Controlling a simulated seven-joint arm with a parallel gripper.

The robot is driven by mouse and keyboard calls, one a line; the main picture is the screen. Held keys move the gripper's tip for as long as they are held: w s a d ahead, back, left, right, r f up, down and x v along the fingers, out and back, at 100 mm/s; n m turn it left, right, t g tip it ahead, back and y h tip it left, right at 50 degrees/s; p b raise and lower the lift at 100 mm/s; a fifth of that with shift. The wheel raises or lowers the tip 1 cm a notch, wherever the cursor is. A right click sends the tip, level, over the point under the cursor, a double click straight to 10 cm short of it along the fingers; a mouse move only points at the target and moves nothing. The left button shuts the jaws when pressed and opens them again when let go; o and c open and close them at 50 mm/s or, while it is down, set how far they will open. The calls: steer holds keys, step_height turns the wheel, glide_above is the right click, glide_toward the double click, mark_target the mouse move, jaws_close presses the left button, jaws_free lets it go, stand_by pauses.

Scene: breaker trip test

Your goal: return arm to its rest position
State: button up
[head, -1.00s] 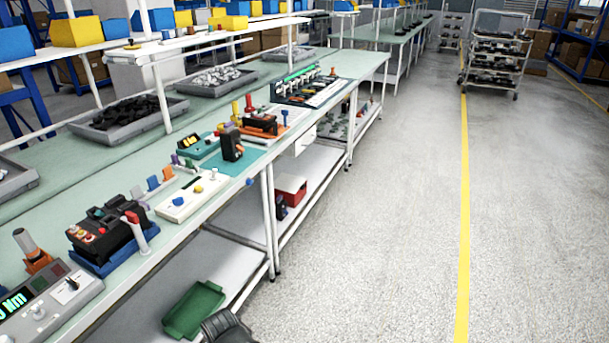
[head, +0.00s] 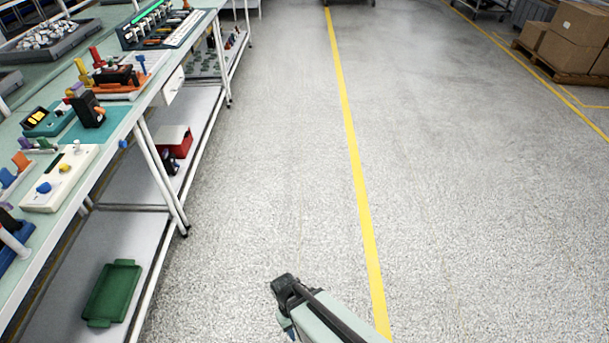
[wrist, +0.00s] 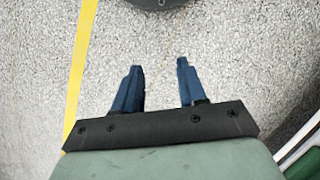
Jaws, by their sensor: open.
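My gripper (wrist: 160,85) shows in the wrist view with its two blue fingers apart and nothing between them. It points down over the bare speckled floor. In the head view my arm reaches in from the bottom edge, right of the bench and just left of the yellow floor line. The gripper's fingers are mostly hidden there. A black breaker (head: 89,110) stands on the teal mat (head: 112,124) on the workbench at the left, well away from my arm.
The bench holds a white panel (head: 62,178) with knobs and several other fixtures. A green tray (head: 111,292) and a red box (head: 174,140) are on its lower shelf. Cardboard boxes (head: 572,35) stand at the far right. The floor around the yellow line (head: 352,150) is clear.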

steer(key=s+d+f+m+g, duration=0.1)
steer(key=s+d+f+m, duration=0.1)
steer(key=d, duration=0.4)
steer(key=s+d+f+m+g+y, duration=0.1)
steer(key=s+d+f+m, duration=0.1)
steer(key=s+d, duration=0.2)
steer(key=s+d+f+m+g+y, duration=0.1)
steer(key=s+d+f+m, duration=0.1)
steer(key=d, duration=0.7)
steer(key=shift+s+d+f+m+g, duration=0.15)
steer(key=shift+s+f+m+g, duration=0.25)
steer(key=shift+s, duration=0.35)
steer(key=shift+f, duration=0.1)
